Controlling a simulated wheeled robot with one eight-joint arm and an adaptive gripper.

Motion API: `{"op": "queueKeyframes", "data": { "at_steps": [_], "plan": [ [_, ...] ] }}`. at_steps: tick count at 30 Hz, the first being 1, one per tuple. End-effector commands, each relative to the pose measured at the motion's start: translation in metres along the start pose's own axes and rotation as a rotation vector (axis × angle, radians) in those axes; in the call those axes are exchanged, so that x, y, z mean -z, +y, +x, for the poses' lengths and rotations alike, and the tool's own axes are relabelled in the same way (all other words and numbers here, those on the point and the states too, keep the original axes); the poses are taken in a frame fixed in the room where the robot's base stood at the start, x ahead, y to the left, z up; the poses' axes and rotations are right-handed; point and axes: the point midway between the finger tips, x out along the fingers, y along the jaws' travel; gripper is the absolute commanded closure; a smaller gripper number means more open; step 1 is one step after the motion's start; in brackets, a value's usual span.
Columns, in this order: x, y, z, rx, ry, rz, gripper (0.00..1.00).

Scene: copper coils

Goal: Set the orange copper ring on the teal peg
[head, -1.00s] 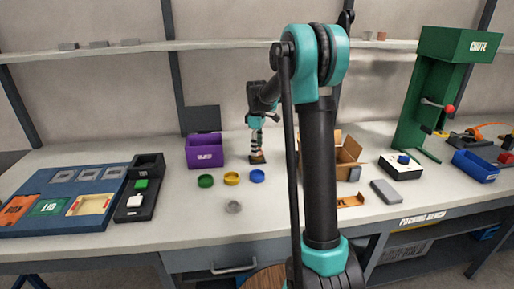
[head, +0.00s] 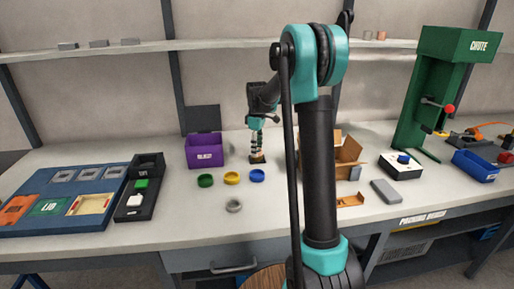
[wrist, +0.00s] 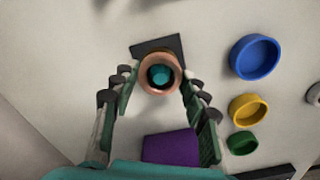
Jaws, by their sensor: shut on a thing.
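The orange copper ring (wrist: 147,85) is between the fingertips of my gripper (wrist: 158,75), which is shut on it. The teal peg (wrist: 160,75) shows through the ring's opening, roughly centred in the wrist view. The peg's dark square base (wrist: 174,43) shows behind the ring, with a brownish-gold part near it. I cannot tell how far down the peg the ring is. In the head view, my gripper (head: 257,151) points down at the base (head: 257,161), and the ring (head: 257,155) is a small copper patch just above it.
Blue (head: 257,176), yellow (head: 231,178) and green (head: 205,181) round dishes stand in front of the peg, with a grey ring (head: 234,206) nearer. A purple bin (head: 204,152) is to the left. A cardboard box (head: 347,157) is to the right, partly behind my arm.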

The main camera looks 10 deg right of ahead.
Motion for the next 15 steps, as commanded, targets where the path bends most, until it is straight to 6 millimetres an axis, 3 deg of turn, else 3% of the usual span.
{"op": "queueKeyframes", "data": {
  "at_steps": [11, 12, 15],
  "plan": [
    [0.0001, 0.0002, 0.0067, 0.000, 0.000, 0.000, 0.91],
    [0.0001, 0.0001, 0.0064, 0.000, 0.000, 0.000, 0.51],
    [0.0001, 0.0002, 0.0064, 0.000, 0.000, 0.000, 0.47]
  ]
}}
